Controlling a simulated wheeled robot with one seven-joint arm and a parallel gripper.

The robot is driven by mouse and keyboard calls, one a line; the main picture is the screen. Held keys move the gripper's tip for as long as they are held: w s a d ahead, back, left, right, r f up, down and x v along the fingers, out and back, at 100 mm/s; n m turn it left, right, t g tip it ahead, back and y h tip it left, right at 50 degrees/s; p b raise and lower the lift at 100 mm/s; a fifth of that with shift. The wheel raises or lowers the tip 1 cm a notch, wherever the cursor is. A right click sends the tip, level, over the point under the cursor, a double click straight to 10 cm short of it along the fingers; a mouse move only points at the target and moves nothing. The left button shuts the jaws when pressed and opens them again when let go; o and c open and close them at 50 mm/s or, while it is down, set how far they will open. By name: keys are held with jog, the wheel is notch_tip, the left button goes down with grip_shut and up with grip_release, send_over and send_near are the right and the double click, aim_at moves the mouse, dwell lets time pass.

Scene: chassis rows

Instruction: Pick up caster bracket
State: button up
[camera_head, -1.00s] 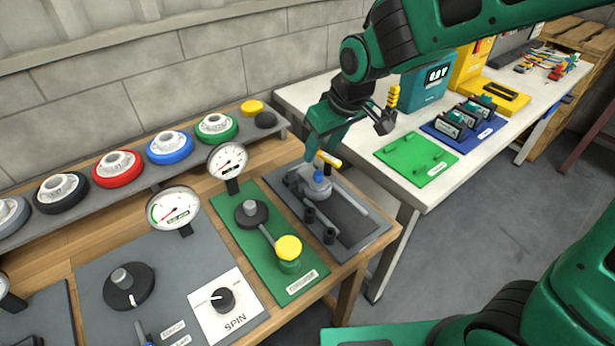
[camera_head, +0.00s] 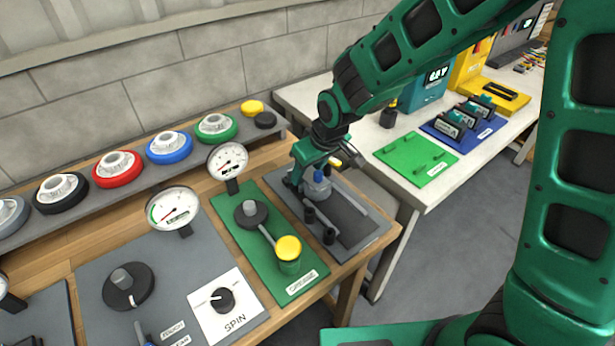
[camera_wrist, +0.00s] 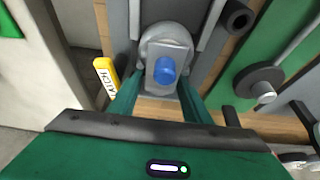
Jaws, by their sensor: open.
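The caster bracket appears to be the grey part with a plate (camera_wrist: 163,48) and a blue cap (camera_wrist: 165,70), centred in the wrist view. In the head view this grey part (camera_head: 319,190) sits in the dark grey fixture (camera_head: 358,232) at the bench's right end. My gripper (camera_wrist: 160,92) is open. Its green fingers lie to either side of the part's near end; I cannot tell whether they touch it. In the head view my gripper (camera_head: 309,177) is low at the fixture and partly hides the part.
A yellow handle marked LATCH (camera_wrist: 106,82) stands beside the left finger. Black posts (camera_head: 329,235) rise from the fixture's front. A white table (camera_head: 405,200) stands to the right.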

aim_at(307, 171)
jog(key=shift+w+a+f, duration=0.1)
jog(key=shift+f, duration=0.2)
jog(key=c, duration=1.1)
jog(key=shift+o, duration=0.2)
jog(key=shift+r, duration=0.15)
notch_tip(307, 171, up, 4)
jog(key=shift+r, duration=0.1)
jog(key=s+a+r, duration=0.6)
jog(key=s+a, duration=0.2)
jog(key=shift+a+r, duration=0.15)
jog(key=shift+r, duration=0.15)
